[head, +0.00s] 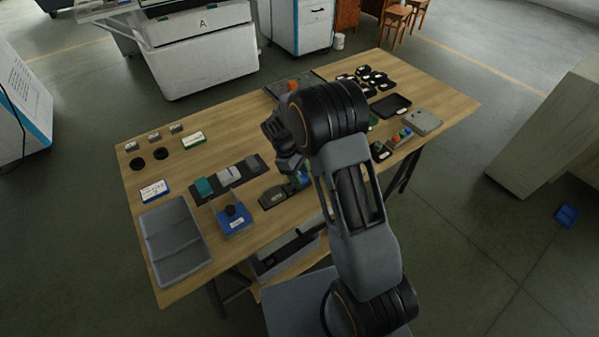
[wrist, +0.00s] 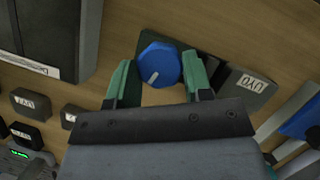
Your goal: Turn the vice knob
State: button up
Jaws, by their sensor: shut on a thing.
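The vice knob (wrist: 160,64) is a blue, faceted round knob with a white mark line, seen from above in the wrist view. My gripper (wrist: 158,72) has its two green fingers on either side of the knob and is shut on it. A dark green-grey body (wrist: 208,62) shows behind and beside the knob, partly hidden by the fingers. In the head view my gripper (head: 298,172) is low over the front middle of the wooden table, and a bit of the blue knob (head: 304,179) shows there; my arm hides part of this spot.
A grey labelled block (wrist: 246,88) lies close to the right finger. On the table (head: 172,284) are a grey tray (head: 172,240) at front left, a blue box with a black knob (head: 234,218), a dark rack with blocks (head: 250,164) and a black tray (head: 391,105) at right.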

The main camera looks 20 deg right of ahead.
jog(key=shift+a+n+t, duration=0.1)
jog(key=shift+n+t, duration=0.5)
jog(key=shift+n, duration=0.9)
jog(key=shift+h, duration=0.3)
jog(key=o, duration=0.9)
jog(key=shift+s, duration=0.1)
jog(key=v, duration=1.4)
jog(key=shift+f, duration=0.1)
